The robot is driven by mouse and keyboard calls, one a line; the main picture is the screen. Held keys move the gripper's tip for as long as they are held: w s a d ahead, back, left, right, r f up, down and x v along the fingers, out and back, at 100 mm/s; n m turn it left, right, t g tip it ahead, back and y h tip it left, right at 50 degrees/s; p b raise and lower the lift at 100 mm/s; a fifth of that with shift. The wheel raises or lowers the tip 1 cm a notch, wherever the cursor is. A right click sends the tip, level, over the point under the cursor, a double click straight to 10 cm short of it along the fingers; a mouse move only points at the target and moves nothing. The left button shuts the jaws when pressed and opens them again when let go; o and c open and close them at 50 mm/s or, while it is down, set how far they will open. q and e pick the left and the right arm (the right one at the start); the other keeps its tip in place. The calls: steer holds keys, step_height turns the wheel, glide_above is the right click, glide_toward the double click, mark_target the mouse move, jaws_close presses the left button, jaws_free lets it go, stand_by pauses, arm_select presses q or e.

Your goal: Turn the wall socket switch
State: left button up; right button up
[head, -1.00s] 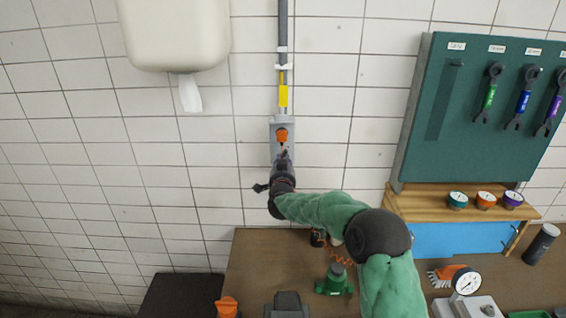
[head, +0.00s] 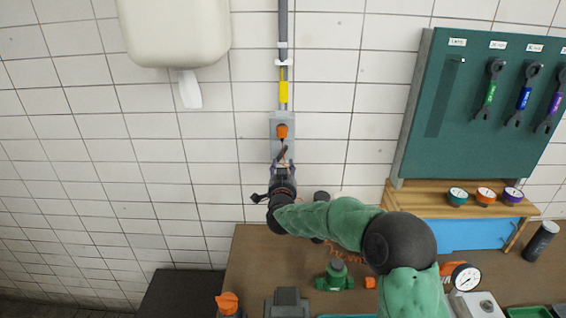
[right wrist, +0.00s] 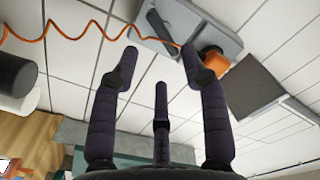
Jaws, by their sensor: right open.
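The wall socket is a grey box (head: 275,119) on the tiled wall, below a vertical pipe. It carries an orange part (head: 282,131), with a small dark piece that looks like a switch handle (head: 283,152) below it. In the right wrist view the grey box (right wrist: 205,28) is at the top, with the orange part (right wrist: 213,61) beside a fingertip and a dark handle (right wrist: 158,24). My right gripper (head: 283,167) is open and empty just below the box; its spread fingers (right wrist: 160,62) point toward it. Contact cannot be told. My left gripper is out of view.
A coiled orange cable (right wrist: 70,34) crosses near the fingers. A white dispenser (head: 175,30) hangs upper left. A green tool board (head: 480,110) with wrenches stands right, above a wooden shelf (head: 440,203). A green fitting (head: 335,278) stands on the brown bench (head: 255,260).

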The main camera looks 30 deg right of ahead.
steer(key=v, duration=0.5)
steer(key=shift+s+a, duration=0.1)
steer(key=shift+s, duration=0.05)
steer(key=shift+f, duration=0.1)
stand_by(0.3)
